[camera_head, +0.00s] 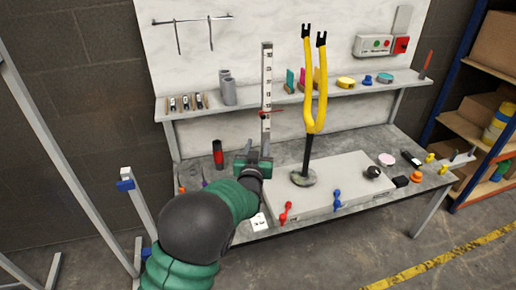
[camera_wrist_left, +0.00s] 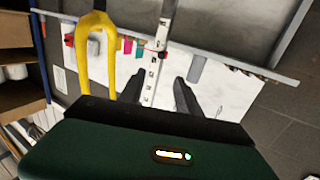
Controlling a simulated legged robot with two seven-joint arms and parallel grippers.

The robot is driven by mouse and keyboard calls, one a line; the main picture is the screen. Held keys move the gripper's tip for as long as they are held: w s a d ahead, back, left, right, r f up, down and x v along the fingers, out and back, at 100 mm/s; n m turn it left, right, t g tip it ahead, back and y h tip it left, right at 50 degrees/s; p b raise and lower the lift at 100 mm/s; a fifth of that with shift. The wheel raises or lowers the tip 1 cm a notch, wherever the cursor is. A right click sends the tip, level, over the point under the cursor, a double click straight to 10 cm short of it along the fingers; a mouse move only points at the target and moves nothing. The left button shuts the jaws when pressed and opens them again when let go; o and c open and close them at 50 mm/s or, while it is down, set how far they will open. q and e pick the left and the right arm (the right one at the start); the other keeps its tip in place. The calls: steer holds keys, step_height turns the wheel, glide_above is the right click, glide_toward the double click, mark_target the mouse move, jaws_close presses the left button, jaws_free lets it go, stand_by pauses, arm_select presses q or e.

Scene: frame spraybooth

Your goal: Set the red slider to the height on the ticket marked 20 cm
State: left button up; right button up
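The upright white scale (camera_head: 267,90) with dark marks stands at the back of the bench, left of the yellow fork. The red slider (camera_head: 265,113) sits partway up it like a thin pointer. A small white ticket (camera_head: 259,222) lies at the bench's front edge; its print is too small to read. My left gripper (camera_head: 253,158) is open and empty, below the slider and in front of the scale's lower part. In the left wrist view the scale (camera_wrist_left: 152,75) shows between the spread fingers (camera_wrist_left: 158,92). My right gripper is not in view.
The yellow fork (camera_head: 313,100) stands on a black post close right of the scale. A grey plate (camera_head: 330,190) with red and blue clamp handles covers the bench middle. A shelf (camera_head: 340,92) with small items runs behind. A red-and-black bottle (camera_head: 218,153) stands left of my gripper.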

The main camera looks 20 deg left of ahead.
arm_select(q)
steer(key=s+d, duration=0.2)
steer(key=s, duration=1.4)
steer(key=shift+s+d, duration=0.15)
steer(key=shift+d, duration=0.1)
steer(key=shift+a+r, duration=0.1)
